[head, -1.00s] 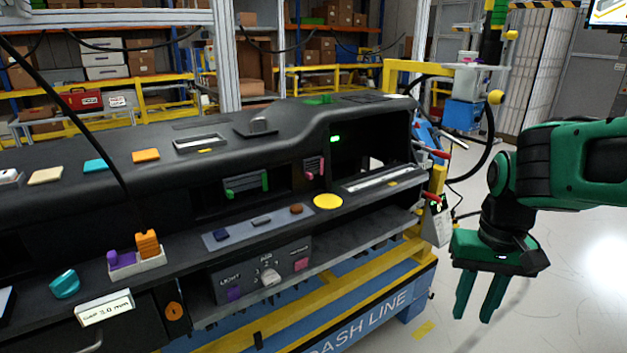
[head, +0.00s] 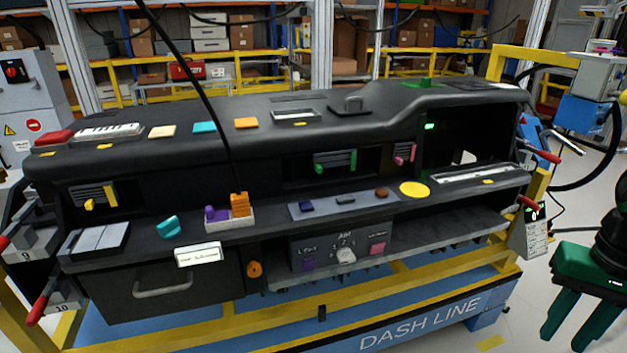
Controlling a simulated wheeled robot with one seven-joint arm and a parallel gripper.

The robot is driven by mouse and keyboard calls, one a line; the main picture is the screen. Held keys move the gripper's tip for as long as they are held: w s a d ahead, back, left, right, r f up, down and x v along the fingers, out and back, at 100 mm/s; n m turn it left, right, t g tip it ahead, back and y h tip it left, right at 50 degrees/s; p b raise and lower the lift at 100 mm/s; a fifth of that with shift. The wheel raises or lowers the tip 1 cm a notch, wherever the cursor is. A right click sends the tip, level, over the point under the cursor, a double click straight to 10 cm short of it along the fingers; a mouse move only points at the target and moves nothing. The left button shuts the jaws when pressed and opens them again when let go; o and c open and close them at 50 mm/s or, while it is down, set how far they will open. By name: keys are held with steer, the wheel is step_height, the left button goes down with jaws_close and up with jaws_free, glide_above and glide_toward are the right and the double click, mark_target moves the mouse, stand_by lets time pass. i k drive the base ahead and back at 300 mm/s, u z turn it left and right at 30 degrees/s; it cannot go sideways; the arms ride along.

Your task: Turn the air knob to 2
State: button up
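The air knob (head: 346,255) is a whitish knob on the dark control panel (head: 325,268) at the lower front of the dashboard, under the label AIR. Small numbers are printed around it; which one it points at is too small to tell. A purple control (head: 308,264) is to its left and a pink control (head: 377,248) to its right. My gripper (head: 575,335) is at the lower right edge, green, fingers pointing down, with a gap between them and nothing seen in it. It is well to the right of the knob, apart from the dashboard.
The dashboard (head: 130,180) stands on a blue and yellow frame (head: 420,325). A shelf ledge (head: 440,240) juts out right of the panel. A drawer with a handle (head: 163,288) is at left. A yellow post (head: 497,62) stands at right. Floor between gripper and frame looks clear.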

mark_target(344, 256)
steer(key=u, duration=1.15)
steer(key=k, duration=0.7)
steer(key=u, duration=0.45)
